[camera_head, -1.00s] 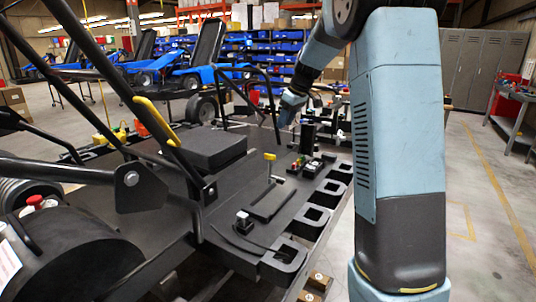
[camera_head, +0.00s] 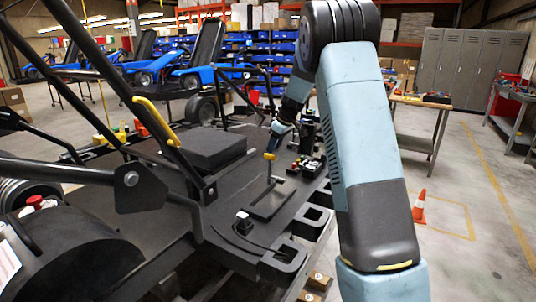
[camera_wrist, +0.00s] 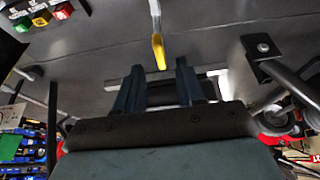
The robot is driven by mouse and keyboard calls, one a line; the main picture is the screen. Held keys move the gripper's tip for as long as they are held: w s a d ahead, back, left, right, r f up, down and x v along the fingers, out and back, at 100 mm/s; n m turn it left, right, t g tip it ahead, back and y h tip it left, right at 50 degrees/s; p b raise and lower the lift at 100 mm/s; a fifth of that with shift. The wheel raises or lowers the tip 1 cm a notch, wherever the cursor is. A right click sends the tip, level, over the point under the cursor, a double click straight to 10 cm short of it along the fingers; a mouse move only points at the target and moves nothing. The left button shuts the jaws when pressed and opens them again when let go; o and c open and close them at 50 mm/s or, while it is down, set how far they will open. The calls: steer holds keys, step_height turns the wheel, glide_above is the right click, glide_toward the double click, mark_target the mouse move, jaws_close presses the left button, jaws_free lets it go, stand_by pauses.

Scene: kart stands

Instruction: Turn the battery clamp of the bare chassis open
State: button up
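The bare chassis (camera_head: 120,205) is a dark flat frame with black tubes. A thin upright lever with a yellow grip (camera_head: 269,156), apparently the battery clamp, stands on it beside a flat black tray (camera_head: 272,203). In the wrist view the yellow grip (camera_wrist: 158,50) is just beyond my fingertips, roughly in line with the gap between them. My gripper (camera_wrist: 158,72) is open and empty, its two dark fingers apart. In the head view my gripper (camera_head: 274,138) is just behind and above the yellow grip; its fingers are small and partly hidden there.
A block with red, yellow and green parts (camera_head: 300,165) sits right of the lever, close to my arm. Black tubes (camera_head: 110,90) and a black seat-like box (camera_head: 207,147) lie to the left. An orange cone (camera_head: 419,207) stands on open floor at right.

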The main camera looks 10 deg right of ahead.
steer(key=shift+x, duration=2.1)
steer(key=shift+c, duration=0.4)
jaws_close()
